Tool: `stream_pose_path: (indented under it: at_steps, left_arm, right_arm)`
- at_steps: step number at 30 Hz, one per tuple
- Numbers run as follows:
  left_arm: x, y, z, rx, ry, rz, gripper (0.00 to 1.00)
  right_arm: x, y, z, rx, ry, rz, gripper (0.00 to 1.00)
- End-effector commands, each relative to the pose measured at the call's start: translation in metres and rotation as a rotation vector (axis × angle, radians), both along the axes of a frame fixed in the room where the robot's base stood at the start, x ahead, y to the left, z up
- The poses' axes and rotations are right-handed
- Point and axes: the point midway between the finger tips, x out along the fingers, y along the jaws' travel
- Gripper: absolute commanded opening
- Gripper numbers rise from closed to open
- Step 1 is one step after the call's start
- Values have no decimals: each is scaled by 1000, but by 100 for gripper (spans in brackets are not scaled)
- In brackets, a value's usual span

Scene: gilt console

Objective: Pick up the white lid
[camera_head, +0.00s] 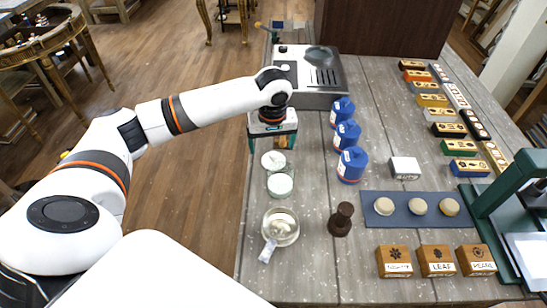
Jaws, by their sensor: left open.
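Two round white pieces stand in a column near the left edge of the grey wooden table. The farther white disc (273,160) looks like a lid, and a nearer pale jar (280,184) has a white top; I cannot tell for sure which is the white lid. My left gripper (272,145) is open, pointing down just beyond the farther disc. A small orange-brown thing shows between its fingers, partly hidden. My right gripper is not in view.
A glass cup (281,226) and a dark brown turned piece (341,219) stand nearer. Blue canisters (352,165) stand to the right. A metal machine (312,75) is behind. A blue mat (391,218) with round tan pieces and labelled wooden blocks (437,261) lie at front right.

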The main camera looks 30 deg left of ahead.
Motion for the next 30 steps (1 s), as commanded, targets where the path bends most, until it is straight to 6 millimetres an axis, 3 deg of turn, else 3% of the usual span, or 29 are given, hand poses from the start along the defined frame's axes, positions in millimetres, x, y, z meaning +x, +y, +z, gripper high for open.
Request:
stream_pose_path:
  at_steps: [4,9,12,16,23,25,30]
  left_arm:
    - [2,1,-9,0,-1,-1,88]
    - [6,2,-28,1,2,1,88]
    - [9,3,-45,1,1,0,88]
    - [10,4,-57,1,-1,-1,88]
    - [10,5,-60,1,-2,-1,88]
    - [10,5,-60,1,-2,-1,81]
    - [10,5,-60,1,-2,-1,53]
  right_arm:
    - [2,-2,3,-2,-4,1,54]
    - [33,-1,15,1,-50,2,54]
    - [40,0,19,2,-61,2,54]
    - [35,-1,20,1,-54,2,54]
    - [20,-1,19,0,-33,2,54]
    - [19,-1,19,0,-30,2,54]
    - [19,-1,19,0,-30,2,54]
